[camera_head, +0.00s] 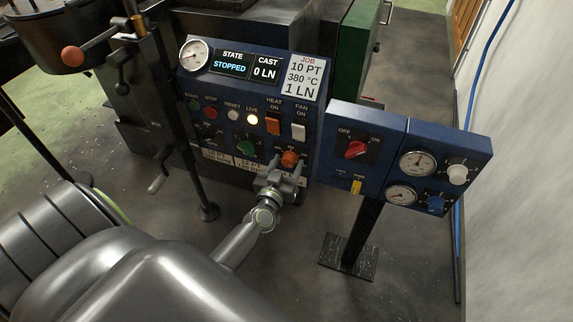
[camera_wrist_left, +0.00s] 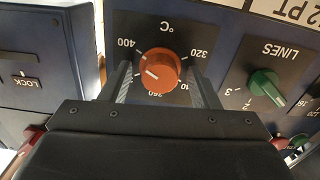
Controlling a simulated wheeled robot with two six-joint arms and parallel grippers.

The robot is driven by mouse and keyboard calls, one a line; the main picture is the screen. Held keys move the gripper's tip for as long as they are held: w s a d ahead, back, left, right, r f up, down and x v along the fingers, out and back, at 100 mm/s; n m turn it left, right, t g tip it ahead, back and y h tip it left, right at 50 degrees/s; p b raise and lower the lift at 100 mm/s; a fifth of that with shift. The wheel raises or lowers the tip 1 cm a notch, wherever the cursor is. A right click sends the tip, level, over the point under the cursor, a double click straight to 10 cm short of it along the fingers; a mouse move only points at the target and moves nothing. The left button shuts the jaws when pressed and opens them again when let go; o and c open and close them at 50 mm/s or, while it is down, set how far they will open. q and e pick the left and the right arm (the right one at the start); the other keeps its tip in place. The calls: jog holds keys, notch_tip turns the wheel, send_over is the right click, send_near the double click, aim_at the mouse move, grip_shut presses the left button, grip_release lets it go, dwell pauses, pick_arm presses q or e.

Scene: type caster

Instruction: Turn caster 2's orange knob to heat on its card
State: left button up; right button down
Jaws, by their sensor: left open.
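The orange knob (camera_head: 290,158) is low on the blue caster panel (camera_head: 246,178). My left gripper (camera_head: 281,168) is at it from below. In the left wrist view, inverted, the orange knob (camera_wrist_left: 160,70) lies between the open fingers (camera_wrist_left: 162,82), one on each side; contact cannot be told. The job card (camera_head: 301,77) reads 10 PT, 380 °C, 1 LN. My right gripper is out of view.
The green LINES knob (camera_wrist_left: 265,84) sits beside the dial; it is also in the head view (camera_head: 246,147). The display (camera_head: 233,64) reads STOPPED. A blue box (camera_head: 340,150) with a red switch (camera_head: 357,149) and gauges stands close right on a post.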

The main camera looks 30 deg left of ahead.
pick_arm(q)
jog(key=c, duration=1)
jog(key=shift+n, duration=0.3)
jog(key=n+p, duration=0.1)
jog(key=n, duration=0.6)
jog(key=shift+n, duration=0.4)
jog(key=n, duration=0.2)
jog(key=shift+n, duration=0.6)
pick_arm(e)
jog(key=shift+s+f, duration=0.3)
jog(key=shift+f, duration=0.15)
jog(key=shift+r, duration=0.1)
